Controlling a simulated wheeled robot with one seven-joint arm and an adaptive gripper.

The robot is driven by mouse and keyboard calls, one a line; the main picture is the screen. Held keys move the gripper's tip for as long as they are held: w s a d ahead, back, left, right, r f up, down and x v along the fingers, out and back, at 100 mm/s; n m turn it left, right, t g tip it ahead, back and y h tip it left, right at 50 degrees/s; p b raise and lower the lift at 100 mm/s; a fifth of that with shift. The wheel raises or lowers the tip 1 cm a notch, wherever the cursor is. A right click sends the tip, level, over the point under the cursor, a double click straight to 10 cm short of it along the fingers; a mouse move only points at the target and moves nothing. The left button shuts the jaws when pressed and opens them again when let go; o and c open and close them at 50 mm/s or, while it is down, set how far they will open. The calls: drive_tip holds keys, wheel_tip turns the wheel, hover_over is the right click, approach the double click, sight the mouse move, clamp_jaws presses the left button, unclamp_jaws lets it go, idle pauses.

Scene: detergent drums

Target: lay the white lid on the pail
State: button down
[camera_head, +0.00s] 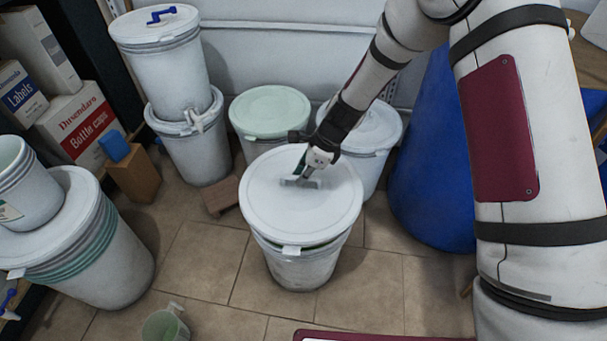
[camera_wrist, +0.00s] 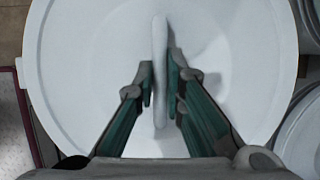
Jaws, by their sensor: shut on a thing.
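The white lid (camera_head: 268,205) is a round disc with a raised grip bar on top. It lies over the white pail (camera_head: 300,270) in the middle of the head view. A strip of green rim shows under the lid's front edge, and I cannot tell whether the lid touches the pail all round. My gripper (camera_head: 303,178) comes down from the upper right and is shut on the lid's bar. In the wrist view the lid (camera_wrist: 90,70) fills most of the picture, with my gripper's fingers (camera_wrist: 160,85) on both sides of the bar. The pail's opening is hidden.
A pail with a pale green lid (camera_head: 270,105) and another white-lidded pail (camera_head: 378,125) stand close behind. Stacked pails (camera_head: 165,60) are at back left, more pails (camera_head: 85,245) at left. Tiled floor (camera_head: 205,270) is open left of the pail.

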sight(304, 186)
drive_tip(key=shift+f+b, duration=1.6)
drive_tip(key=shift+f, duration=0.3)
drive_tip(key=shift+f+b, duration=0.35)
drive_tip(key=shift+f, duration=0.4)
drive_tip(key=shift+f, duration=0.8)
idle(0.5)
drive_tip(key=c, duration=1.1)
unclamp_jaws()
drive_tip(key=shift+r, duration=0.1)
drive_tip(key=shift+r+p, duration=3.1)
drive_tip(key=shift+r, duration=0.35)
